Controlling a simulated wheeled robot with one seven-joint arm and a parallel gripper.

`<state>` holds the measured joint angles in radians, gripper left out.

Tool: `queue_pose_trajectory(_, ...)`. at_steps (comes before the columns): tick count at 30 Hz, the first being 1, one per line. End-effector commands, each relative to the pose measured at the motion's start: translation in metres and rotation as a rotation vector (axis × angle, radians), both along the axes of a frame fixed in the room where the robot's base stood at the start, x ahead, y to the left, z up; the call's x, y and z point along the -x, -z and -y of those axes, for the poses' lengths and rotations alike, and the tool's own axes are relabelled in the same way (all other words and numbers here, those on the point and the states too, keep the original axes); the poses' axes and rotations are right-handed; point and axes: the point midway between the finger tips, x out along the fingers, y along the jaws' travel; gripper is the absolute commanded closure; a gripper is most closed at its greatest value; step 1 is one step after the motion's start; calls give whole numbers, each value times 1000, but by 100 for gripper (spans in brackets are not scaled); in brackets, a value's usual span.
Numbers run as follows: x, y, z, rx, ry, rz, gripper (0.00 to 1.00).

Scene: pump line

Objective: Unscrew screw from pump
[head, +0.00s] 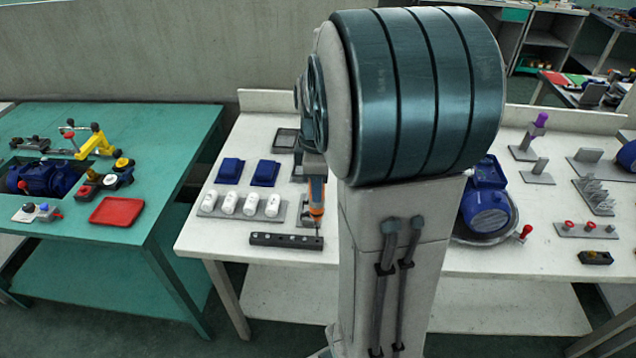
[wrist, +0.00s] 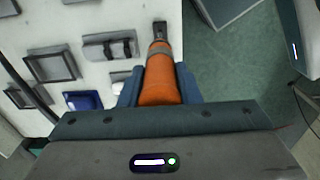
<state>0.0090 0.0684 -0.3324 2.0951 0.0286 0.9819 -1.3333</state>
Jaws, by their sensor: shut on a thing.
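My gripper (wrist: 159,84) is shut on an orange tool (wrist: 160,62) with a dark tip, its fingers on either side of the orange body. In the head view the orange tool (head: 316,194) hangs nearly upright over the left part of the white table, and my gripper (head: 314,164) is partly hidden by my arm. A blue pump (head: 487,212) sits on a round metal plate on the white table, right of my arm, which hides its left side. The tool is well apart from this pump. I cannot make out a screw on it.
The white table (head: 215,236) holds blue blocks (head: 264,173), white cylinders (head: 250,204) and a dark bar with holes (head: 286,241) near the tool. Metal fixtures (head: 594,196) stand at right. The green table (head: 170,150) at left holds another blue pump (head: 50,178) and a red tray (head: 117,211).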

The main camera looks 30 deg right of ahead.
Motion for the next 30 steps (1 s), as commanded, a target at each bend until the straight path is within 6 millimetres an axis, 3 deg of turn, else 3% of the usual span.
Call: queue_pose_trajectory(30, 0, 10, 0, 1, 0, 1, 96)
